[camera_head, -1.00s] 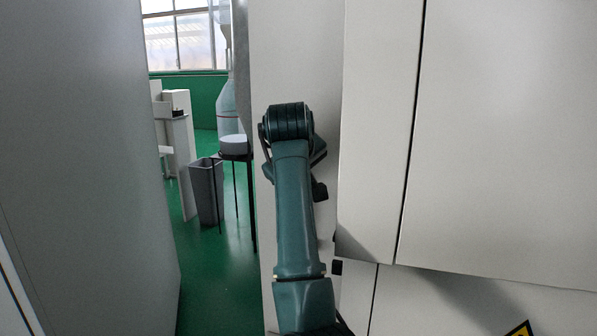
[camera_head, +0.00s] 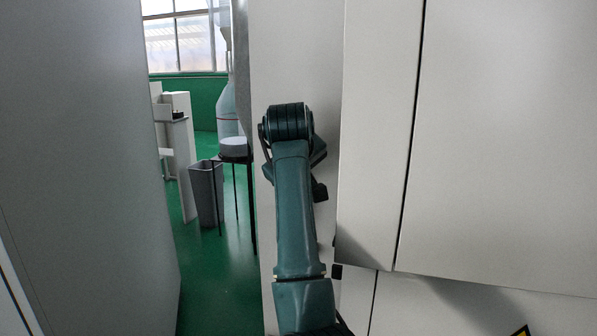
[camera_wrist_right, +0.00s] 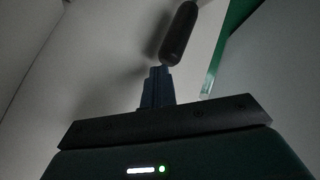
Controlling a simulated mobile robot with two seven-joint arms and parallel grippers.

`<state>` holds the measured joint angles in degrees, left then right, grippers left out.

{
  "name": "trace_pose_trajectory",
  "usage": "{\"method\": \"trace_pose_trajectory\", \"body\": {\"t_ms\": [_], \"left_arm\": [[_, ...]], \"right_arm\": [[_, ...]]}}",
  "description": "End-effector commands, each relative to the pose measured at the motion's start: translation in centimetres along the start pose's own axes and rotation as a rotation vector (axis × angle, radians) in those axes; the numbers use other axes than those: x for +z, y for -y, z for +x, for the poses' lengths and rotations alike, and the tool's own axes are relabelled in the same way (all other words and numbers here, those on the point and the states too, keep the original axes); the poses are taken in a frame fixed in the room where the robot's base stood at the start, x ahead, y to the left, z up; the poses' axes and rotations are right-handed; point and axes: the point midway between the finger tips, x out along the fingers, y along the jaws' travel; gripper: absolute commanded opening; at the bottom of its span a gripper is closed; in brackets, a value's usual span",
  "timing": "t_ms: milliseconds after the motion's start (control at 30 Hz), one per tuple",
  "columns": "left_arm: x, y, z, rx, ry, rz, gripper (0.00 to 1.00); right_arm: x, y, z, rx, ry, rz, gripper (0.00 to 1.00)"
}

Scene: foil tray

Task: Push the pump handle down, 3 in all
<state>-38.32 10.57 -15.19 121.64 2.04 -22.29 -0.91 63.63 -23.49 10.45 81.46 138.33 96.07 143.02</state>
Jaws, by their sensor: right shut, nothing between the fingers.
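A dark, rounded, elongated grip that looks like the pump handle (camera_wrist_right: 180,34) shows at the top of the right wrist view. It stands just beyond the tips of my right gripper (camera_wrist_right: 160,70). The gripper's blue fingers are shut together with nothing between them. I cannot tell whether the fingertips touch the grip. The rest of the pump is not clearly visible. In the head view my green arm reaches up from the bottom centre, and its gripper is hidden behind it. My left gripper is in no view.
A pale panel (camera_head: 295,60) stands behind my arm, and large cabinet doors (camera_head: 500,140) fill the right. A grey wall (camera_head: 80,150) closes the left. Between them a green floor strip (camera_head: 215,270) leads to a grey bin (camera_head: 205,192) and a black-legged stand (camera_head: 236,160).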

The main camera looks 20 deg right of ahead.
Motion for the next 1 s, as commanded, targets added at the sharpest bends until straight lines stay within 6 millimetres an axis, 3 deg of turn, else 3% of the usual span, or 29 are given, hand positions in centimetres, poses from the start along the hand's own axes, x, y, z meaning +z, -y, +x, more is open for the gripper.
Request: {"method": "trace_pose_trajectory", "body": {"t_ms": [633,1000], "left_arm": [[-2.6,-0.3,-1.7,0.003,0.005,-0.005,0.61],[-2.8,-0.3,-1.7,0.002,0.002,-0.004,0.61]], "right_arm": [[-2.1,-2.1,-2.9,-0.001,0.0,0.0,0.0],[-2.3,-2.3,-3.1,0.0,-0.001,0.0,0.0]]}}
